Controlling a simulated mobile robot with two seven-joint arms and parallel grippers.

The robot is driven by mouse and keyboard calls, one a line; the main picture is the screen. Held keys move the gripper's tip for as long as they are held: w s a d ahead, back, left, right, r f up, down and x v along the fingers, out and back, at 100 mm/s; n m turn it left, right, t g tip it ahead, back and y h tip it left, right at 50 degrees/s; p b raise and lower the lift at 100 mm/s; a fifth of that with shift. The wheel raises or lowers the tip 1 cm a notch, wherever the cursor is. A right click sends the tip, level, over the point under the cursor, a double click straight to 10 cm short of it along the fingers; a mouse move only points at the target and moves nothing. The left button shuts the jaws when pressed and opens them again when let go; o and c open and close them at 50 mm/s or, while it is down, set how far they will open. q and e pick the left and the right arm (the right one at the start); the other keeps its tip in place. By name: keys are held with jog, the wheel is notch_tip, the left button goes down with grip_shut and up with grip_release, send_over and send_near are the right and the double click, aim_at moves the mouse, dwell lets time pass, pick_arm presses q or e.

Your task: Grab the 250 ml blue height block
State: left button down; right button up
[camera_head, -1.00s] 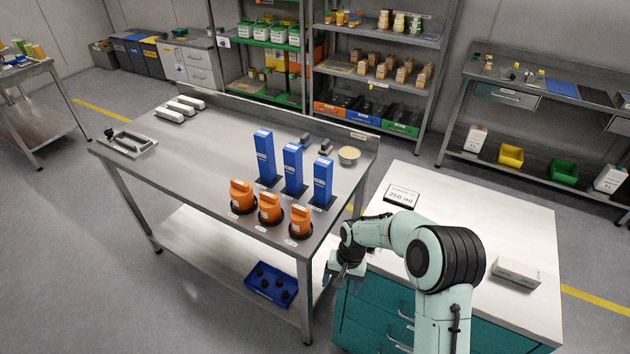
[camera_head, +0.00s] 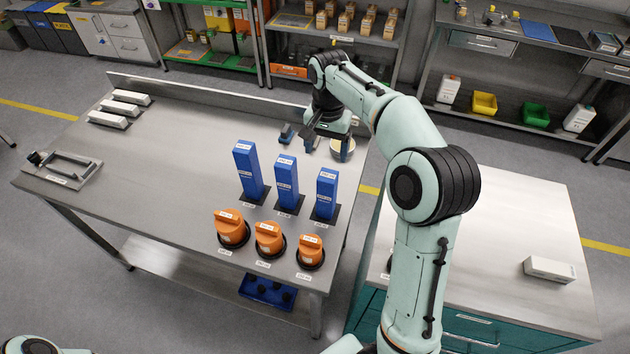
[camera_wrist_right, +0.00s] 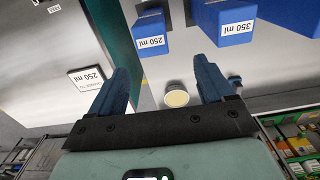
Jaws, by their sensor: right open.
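Three tall blue height blocks stand in a row on dark bases on the metal table. The 250 ml block (camera_head: 326,193) is the rightmost and shortest in the head view; its "250 ml" label shows in the wrist view (camera_wrist_right: 150,36). The 350 ml block (camera_wrist_right: 225,22) is beside it. My right gripper (camera_head: 330,143) is open behind the row, above the table's back right. In the wrist view its blue fingers (camera_wrist_right: 163,80) are apart with nothing held, and the 250 ml block lies ahead, between their directions. My left gripper is out of view.
Several orange knobbed parts (camera_head: 268,240) stand in front of the blocks. A round pale-topped dish (camera_wrist_right: 177,97) is under the right gripper. The table's left middle is clear.

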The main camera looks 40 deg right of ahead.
aim_at(328, 173)
jog(key=f, duration=0.3)
jog(key=s+f+b, duration=0.1)
jog(key=f, duration=0.3)
jog(key=shift+s+f, duration=0.1)
jog(key=shift+s, duration=0.1)
jog(key=shift+w+f, duration=0.15)
jog(key=shift+f, duration=0.35)
jog(key=f, duration=0.3)
jog(key=shift+s+a+f, duration=0.1)
jog(key=shift+s+f, duration=0.2)
jog(key=shift+w+f, duration=0.1)
jog(key=shift+f, duration=0.5)
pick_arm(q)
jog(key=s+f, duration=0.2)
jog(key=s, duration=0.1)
pick_arm(e)
jog(key=c, duration=1.2)
